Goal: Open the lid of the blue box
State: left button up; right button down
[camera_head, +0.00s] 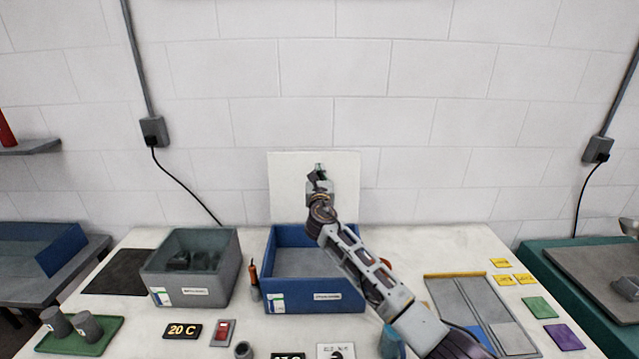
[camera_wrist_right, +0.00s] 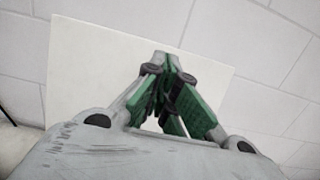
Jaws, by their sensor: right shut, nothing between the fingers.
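The blue box (camera_head: 315,301) stands on the middle of the table, and its inside shows from above. A pale flat panel (camera_head: 286,180) stands upright at its back edge and looks like the raised lid; it also fills the middle of the right wrist view (camera_wrist_right: 90,65). My right gripper (camera_head: 319,170) is up in front of this panel, above the back of the box. In the wrist view its green fingers (camera_wrist_right: 172,92) are closed together with nothing between them. Whether they touch the panel cannot be told. My right forearm hides the box's right side. My left gripper is not in view.
A grey bin (camera_head: 190,297) with dark parts stands left of the box, with an orange-handled tool (camera_head: 253,273) between them. A grey tray (camera_head: 478,310) lies to the right. A green tray with grey cylinders (camera_head: 100,338) is at front left. A block wall rises behind.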

jog(key=shift+s+f, duration=0.2)
jog(key=shift+s, duration=1.05)
jog(key=shift+s+f, duration=0.15)
jog(key=shift+s, duration=1.05)
jog(key=shift+f, duration=0.1)
